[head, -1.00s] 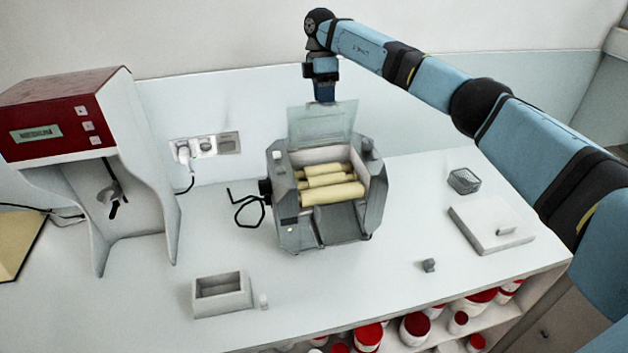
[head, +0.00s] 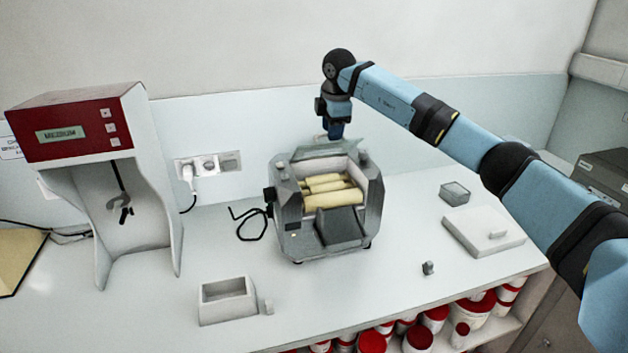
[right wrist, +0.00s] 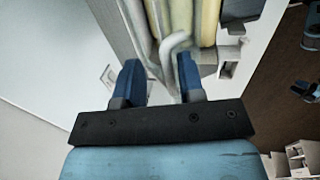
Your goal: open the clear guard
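The mill (head: 290,212) is a grey machine with several pale yellow rollers (head: 330,190) showing on top. Its clear guard (head: 325,150) is swung up and leans far back behind the rollers, seen nearly edge-on. My right gripper (head: 332,133) points down just behind the guard's upper edge; its tips are partly hidden in the head view. In the right wrist view its two blue fingers (right wrist: 160,82) stand apart, with a pale bent edge or bar near the gap; I cannot tell whether they touch it. My left gripper is not in view.
A red-topped mixer stand (head: 85,125) stands at the left. A wall socket (head: 208,168) and black cable lie behind. Red-lidded jars fill the shelf below.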

